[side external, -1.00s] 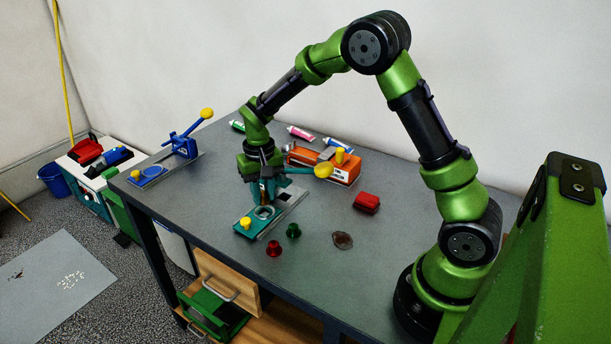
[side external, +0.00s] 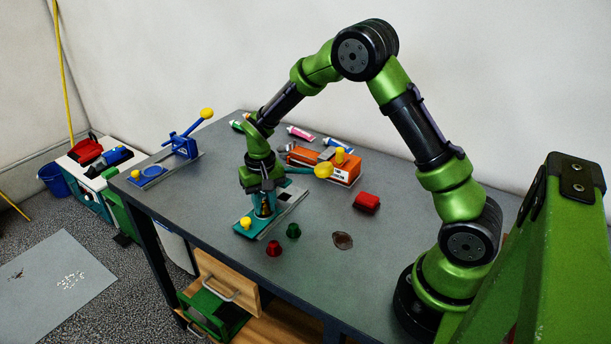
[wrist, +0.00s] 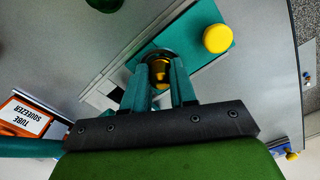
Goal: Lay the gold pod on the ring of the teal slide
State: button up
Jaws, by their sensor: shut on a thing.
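My gripper (side external: 263,211) points down over the teal slide (side external: 246,232), which has a yellow knob (side external: 246,223) on its front end. In the wrist view, my gripper (wrist: 160,76) is shut on the gold pod (wrist: 160,70), one finger on each side of it. The pod is at the slide's ring (wrist: 151,52), whose dark rim shows around its far side. The fingers hide part of the ring, and I cannot tell whether the pod touches it. The teal slide (wrist: 196,22) and its yellow knob (wrist: 217,38) lie just beyond the fingers in the wrist view.
A red pod (side external: 274,248) and a green pod (side external: 293,231) stand right of the slide. A blue press (side external: 184,147) stands left.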

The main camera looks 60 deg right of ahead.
dwell(0.3)
jog(key=o, duration=0.8)
jog(key=shift+o, duration=0.2)
jog(key=shift+r, duration=3.55)
jog(key=s+a+r+n+t+y, duration=0.1)
jog(key=s+a+r+t, duration=0.2)
jog(key=s+r, duration=0.4)
jog(key=s+a+r+n+t+y, duration=0.1)
jog(key=s+a+r+t, duration=0.2)
jog(key=s+r, duration=0.5)
jog(key=s+t, duration=0.1)
jog(key=s, duration=0.4)
jog(key=shift+s+r, duration=0.25)
jog(key=shift+s, duration=0.05)
